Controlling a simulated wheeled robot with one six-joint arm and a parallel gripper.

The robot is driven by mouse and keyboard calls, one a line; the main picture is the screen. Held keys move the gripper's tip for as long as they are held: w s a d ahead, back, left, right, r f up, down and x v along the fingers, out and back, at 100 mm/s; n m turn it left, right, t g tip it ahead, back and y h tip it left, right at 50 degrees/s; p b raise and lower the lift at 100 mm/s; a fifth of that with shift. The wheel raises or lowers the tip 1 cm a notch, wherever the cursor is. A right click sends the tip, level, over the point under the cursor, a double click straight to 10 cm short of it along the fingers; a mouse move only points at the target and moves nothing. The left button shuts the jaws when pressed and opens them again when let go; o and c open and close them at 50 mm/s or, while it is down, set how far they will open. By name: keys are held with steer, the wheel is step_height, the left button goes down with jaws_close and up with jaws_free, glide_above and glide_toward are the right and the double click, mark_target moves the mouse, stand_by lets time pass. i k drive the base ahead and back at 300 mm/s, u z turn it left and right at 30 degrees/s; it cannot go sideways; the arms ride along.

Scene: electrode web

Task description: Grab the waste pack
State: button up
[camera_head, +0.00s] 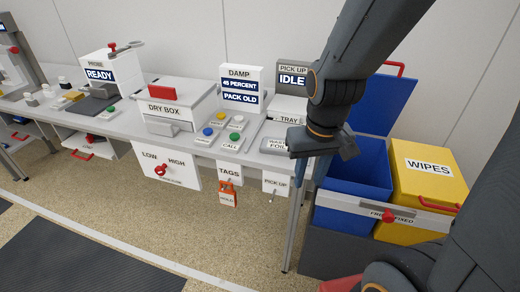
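I cannot make out a waste pack in this view. A white dry box (174,108) with a red handle (162,92) stands on the bench, and its inside is hidden. A display above the bench (240,84) reads "DAMP", "45 PERCENT" and "PACK OLD". The dark end of my arm, with my gripper (312,146), is over the bench's right end beside a partly covered "FOIL" label (278,144). The fingers cannot be made out, so I cannot tell whether they are open or shut or hold anything.
A blue bin (352,186) with a raised lid (386,104) stands right of the bench. A yellow "WIPES" bin (428,185) is beside it. A panel with a red knob (388,216) crosses their fronts. An orange tag (227,195) hangs below the bench. The floor (190,230) ahead is clear.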

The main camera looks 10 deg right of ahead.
mark_target(270, 145)
steer(key=z, duration=2.3)
steer(key=k, duration=1)
steer(key=u, duration=0.95)
steer(key=i, duration=1)
